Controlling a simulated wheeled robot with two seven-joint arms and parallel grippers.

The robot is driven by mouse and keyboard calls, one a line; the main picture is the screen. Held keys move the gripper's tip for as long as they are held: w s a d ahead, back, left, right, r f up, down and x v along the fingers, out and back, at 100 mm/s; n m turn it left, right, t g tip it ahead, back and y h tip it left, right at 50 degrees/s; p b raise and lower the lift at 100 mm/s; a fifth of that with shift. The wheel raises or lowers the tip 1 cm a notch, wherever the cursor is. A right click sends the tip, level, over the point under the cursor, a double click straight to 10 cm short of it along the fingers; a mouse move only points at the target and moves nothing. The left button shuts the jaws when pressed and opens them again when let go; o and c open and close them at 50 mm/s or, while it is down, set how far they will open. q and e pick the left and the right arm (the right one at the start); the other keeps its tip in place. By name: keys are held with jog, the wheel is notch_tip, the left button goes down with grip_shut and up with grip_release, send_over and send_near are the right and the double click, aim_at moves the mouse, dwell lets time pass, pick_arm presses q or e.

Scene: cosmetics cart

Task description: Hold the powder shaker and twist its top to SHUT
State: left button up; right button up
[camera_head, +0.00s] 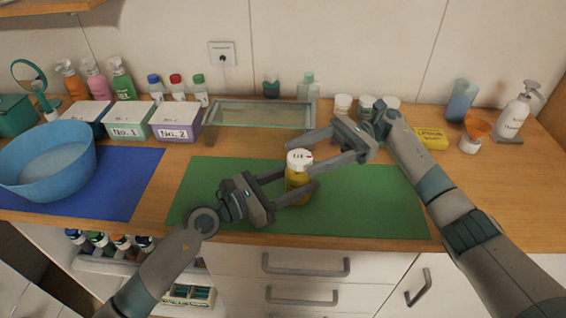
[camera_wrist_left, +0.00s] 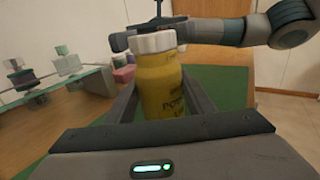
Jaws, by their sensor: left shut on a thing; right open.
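The powder shaker is a yellow bottle (camera_head: 297,182) with a white top (camera_head: 299,157), upright over the green mat (camera_head: 385,200). Dark lettering and a small red mark show on the top, too small to read surely. My left gripper (camera_head: 298,190) is shut on the yellow body from the lower left. The left wrist view shows the body (camera_wrist_left: 163,88) between its fingers, with the white top (camera_wrist_left: 153,42) above them. My right gripper (camera_head: 312,152) is open, its fingers around or just above the top; I cannot tell whether they touch it.
A blue basin (camera_head: 45,185) stands on a blue mat at the left. Labelled boxes, a glass-topped stand (camera_head: 262,115) and several bottles line the back. A yellow box (camera_head: 431,138) and a white pump bottle (camera_head: 515,115) are at the right. The green mat is otherwise clear.

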aim_at(289, 162)
jog(key=x, duration=0.6)
jog(key=shift+s+a, duration=0.15)
jog(key=shift+a, duration=0.15)
jog(key=c, duration=1.1)
jog(key=shift+o, duration=0.2)
